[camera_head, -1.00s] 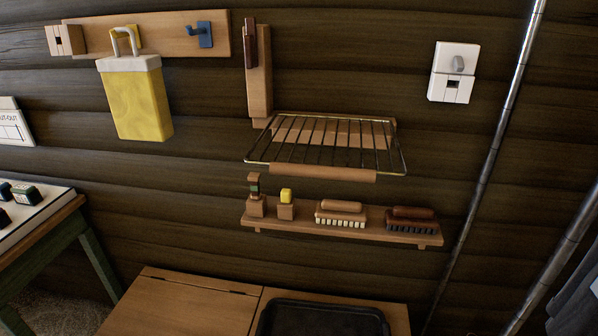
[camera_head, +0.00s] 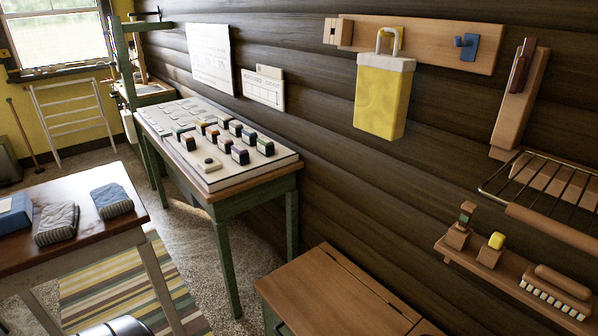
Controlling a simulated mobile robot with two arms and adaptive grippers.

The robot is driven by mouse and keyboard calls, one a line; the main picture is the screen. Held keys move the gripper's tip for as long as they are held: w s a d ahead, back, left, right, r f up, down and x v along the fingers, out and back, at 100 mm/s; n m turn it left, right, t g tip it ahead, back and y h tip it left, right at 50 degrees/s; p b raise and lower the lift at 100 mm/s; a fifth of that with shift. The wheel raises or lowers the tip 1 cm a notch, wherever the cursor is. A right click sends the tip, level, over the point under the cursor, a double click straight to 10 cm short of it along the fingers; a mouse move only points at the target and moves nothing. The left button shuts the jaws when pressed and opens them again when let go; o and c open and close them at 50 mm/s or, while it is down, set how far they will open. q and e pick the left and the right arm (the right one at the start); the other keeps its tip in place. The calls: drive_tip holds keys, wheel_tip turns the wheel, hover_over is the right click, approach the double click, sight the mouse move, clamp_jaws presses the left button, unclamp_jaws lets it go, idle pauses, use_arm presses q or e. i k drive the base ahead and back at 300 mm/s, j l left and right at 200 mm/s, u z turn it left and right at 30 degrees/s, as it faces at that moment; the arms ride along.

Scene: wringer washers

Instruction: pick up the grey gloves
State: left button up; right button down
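Two folded grey-blue cloth bundles lie on the brown-topped table (camera_head: 75,183) at the left. One is a paler, striped bundle (camera_head: 57,223); the other is a darker bundle (camera_head: 112,201) to its right, a little apart from it. Either could be the grey gloves, but I cannot tell at this size.
A blue item (camera_head: 14,213) lies at that table's left edge. A green-legged table (camera_head: 238,200) with a white board of small blocks stands against the wall. A wooden cabinet (camera_head: 325,290) is at bottom centre. Carpet and a striped rug (camera_head: 85,290) show between.

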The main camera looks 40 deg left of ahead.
sight(59, 222)
drive_tip(key=u, duration=2.9)
